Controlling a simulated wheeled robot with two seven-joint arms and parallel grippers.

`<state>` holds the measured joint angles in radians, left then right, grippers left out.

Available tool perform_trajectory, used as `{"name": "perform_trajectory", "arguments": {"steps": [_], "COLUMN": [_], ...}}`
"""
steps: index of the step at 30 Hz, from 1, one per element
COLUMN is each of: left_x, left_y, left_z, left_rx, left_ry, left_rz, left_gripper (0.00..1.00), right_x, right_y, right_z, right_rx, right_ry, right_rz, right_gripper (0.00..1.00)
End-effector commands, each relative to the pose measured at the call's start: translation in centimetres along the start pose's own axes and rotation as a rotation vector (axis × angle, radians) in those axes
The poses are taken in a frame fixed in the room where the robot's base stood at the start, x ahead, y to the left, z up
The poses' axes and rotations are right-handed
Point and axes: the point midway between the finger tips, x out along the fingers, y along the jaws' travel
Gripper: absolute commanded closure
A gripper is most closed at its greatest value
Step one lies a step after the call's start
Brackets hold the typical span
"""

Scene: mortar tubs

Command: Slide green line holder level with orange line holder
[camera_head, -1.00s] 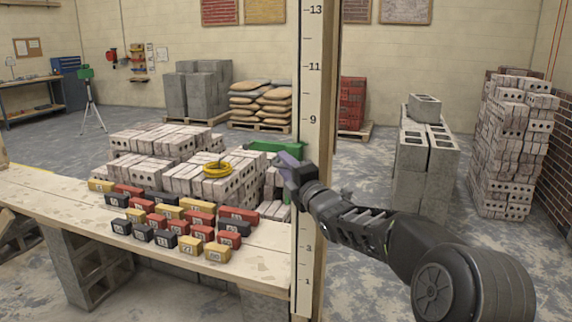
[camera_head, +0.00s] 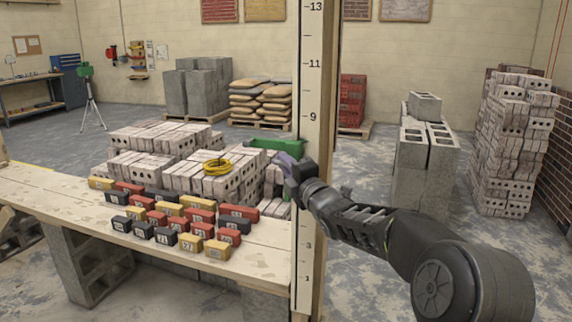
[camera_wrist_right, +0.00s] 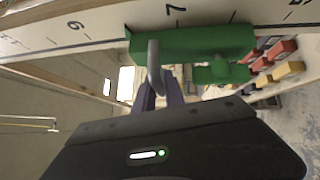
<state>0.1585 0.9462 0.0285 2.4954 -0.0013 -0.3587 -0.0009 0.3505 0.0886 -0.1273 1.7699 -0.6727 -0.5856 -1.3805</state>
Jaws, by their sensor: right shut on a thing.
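The green line holder (camera_head: 272,144) sits on the numbered white pole (camera_head: 308,95), below the 9 mark and jutting to its left. In the right wrist view the green line holder (camera_wrist_right: 205,42) lies along the pole's scale beside the 7. My right gripper (camera_head: 288,164) is at the holder's lower right end by the pole, shut on the holder. In the wrist view its purple and grey fingers (camera_wrist_right: 158,85) reach up to the green body and partly cover it. I see no orange line holder in either view. My left gripper is not in view.
A plank table (camera_head: 120,255) left of the pole holds several red, black and yellow small blocks. Brick stacks, with a yellow coil (camera_head: 217,167) on one, stand behind it. Grey blocks (camera_head: 425,150) stand at the right.

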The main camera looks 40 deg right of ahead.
Motion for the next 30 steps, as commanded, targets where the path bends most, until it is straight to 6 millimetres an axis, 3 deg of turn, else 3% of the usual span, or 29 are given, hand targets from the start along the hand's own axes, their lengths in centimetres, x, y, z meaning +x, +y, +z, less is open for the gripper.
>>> {"name": "perform_trajectory", "arguments": {"steps": [26,30], "left_x": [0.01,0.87], "left_y": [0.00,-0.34], "left_z": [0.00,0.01], "left_rx": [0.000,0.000], "left_ry": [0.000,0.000], "left_rz": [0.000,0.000], "left_gripper": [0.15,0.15], "right_x": [0.02,-0.09], "right_y": [0.25,-0.55], "right_z": [0.01,-0.09], "right_rx": [0.002,0.002], "right_ry": [0.000,0.000], "right_rz": [0.006,0.006], "right_gripper": [1.00,1.00]}}
